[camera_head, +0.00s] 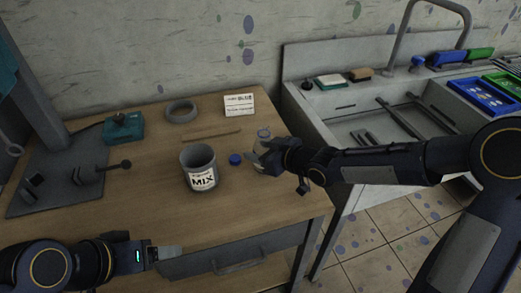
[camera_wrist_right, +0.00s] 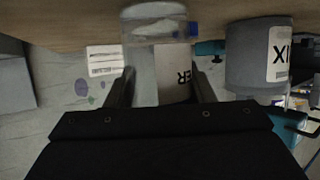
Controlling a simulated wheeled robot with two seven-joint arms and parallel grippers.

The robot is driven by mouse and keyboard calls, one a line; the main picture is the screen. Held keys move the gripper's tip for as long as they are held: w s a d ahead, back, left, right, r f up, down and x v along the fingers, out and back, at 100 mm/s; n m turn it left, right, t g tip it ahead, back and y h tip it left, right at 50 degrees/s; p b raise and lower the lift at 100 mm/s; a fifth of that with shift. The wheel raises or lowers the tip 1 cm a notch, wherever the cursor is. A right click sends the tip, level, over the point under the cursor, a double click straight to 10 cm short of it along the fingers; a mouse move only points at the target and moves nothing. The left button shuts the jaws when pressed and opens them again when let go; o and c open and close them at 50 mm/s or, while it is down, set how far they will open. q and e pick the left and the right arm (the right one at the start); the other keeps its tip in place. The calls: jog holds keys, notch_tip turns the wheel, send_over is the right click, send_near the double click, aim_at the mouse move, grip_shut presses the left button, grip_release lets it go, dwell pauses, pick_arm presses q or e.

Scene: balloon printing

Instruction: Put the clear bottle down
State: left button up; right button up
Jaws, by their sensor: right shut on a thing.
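The clear bottle (camera_head: 263,134) is upright at the right side of the wooden table, with its lower part partly hidden by my right gripper (camera_head: 264,157). In the right wrist view, which is upside down, the clear bottle (camera_wrist_right: 141,70) with its pale label stands between the two fingers of my right gripper (camera_wrist_right: 163,88). The gripper is shut on it. The bottle's base is at or very near the table top; I cannot tell if it touches. My left gripper (camera_head: 166,253) is low at the left, off the table's front, its fingers too unclear to judge.
A grey MIX pot (camera_head: 199,168) stands further left. A white card (camera_head: 239,105), a grey ring (camera_head: 181,111) and a thin stick (camera_head: 212,135) are behind. The sink (camera_head: 366,125) is at the right.

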jog(key=o, duration=1)
jog(key=shift+o, duration=0.2)
